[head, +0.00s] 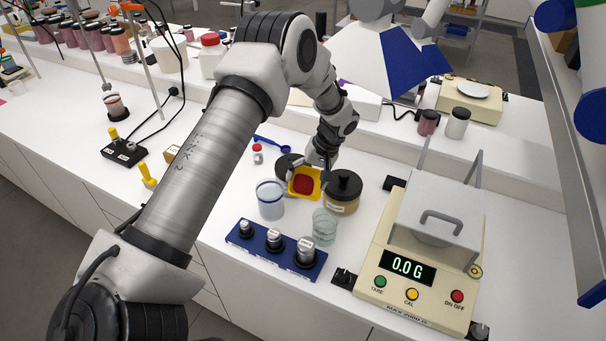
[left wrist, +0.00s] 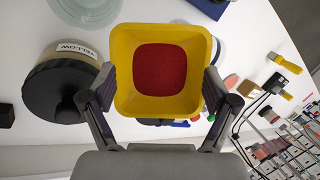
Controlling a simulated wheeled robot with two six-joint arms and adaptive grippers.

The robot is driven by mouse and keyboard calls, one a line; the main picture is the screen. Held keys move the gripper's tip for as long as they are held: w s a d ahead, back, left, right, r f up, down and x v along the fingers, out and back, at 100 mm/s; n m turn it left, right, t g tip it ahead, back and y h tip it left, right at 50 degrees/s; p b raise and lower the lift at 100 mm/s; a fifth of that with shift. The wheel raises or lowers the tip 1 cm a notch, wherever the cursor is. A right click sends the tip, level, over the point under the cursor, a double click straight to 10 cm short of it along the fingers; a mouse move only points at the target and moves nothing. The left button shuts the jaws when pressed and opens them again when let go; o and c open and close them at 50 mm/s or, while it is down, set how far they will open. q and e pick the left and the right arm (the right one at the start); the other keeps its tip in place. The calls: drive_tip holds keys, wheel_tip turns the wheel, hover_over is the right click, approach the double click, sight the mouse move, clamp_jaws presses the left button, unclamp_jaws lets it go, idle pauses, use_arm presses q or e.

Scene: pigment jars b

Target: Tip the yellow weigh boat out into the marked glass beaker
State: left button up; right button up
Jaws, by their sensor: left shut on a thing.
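My left gripper (head: 308,174) is shut on the yellow weigh boat (head: 318,184), which holds red powder (head: 303,184). The left wrist view shows the boat (left wrist: 128,60) between both fingers, with the red powder (left wrist: 160,70) in its middle. The boat is in the air, behind two glass vessels. A clear greenish glass (head: 325,227) stands in front and to the right of it. A wider glass with a blue rim (head: 270,200) stands in front and to the left. I cannot read which is marked. My right gripper is not in view.
A black-lidded jar (head: 343,190), labelled yellow in the left wrist view (left wrist: 65,85), stands close right of the boat. A blue weight block (head: 275,250) lies in front of the glasses. A balance (head: 425,270) reading 0.0 G stands at the right.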

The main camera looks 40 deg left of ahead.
use_arm(q)
drive_tip(key=shift+d+r+y, duration=0.1)
drive_tip(key=shift+d+y, duration=0.15)
drive_tip(key=shift+y, duration=0.05)
drive_tip(key=shift+s+d+r+y+b, duration=0.1)
drive_tip(key=shift+d+r+y+b, duration=0.05)
drive_tip(key=shift+d+y+b, duration=0.3)
drive_tip(key=shift+d+r+y+b, duration=0.25)
drive_tip(key=shift+y+b, duration=0.5)
drive_tip(key=shift+s+d+r+n+y+b, duration=0.1)
drive_tip(key=shift+d+r+n+y+b, duration=0.25)
drive_tip(key=shift+y+b, duration=0.6)
drive_tip(key=y+b, duration=0.1)
drive_tip(key=b, duration=0.2)
drive_tip(key=d+y+b, duration=0.1)
drive_tip(key=b, duration=0.2)
drive_tip(key=shift+s+d+r+n+t, duration=0.15)
drive_tip(key=shift+r+n+t, duration=0.1)
drive_tip(key=shift+t, duration=0.15)
drive_tip(key=shift+s+d+r+n+y+b, duration=0.15)
drive_tip(key=shift+d+y+b, duration=0.5)
drive_tip(key=shift+b, duration=1.3)
drive_tip(key=shift+w+d+r+n+y+b, duration=0.1)
drive_tip(key=shift+d+n+y+b, duration=0.1)
drive_tip(key=shift+y+b, duration=1.25)
drive_tip(key=shift+s+d+r+n+y+b, duration=0.15)
drive_tip(key=shift+d+y+b, duration=0.25)
drive_tip(key=shift+b, duration=2)
drive_tip(key=shift+f, duration=0.1)
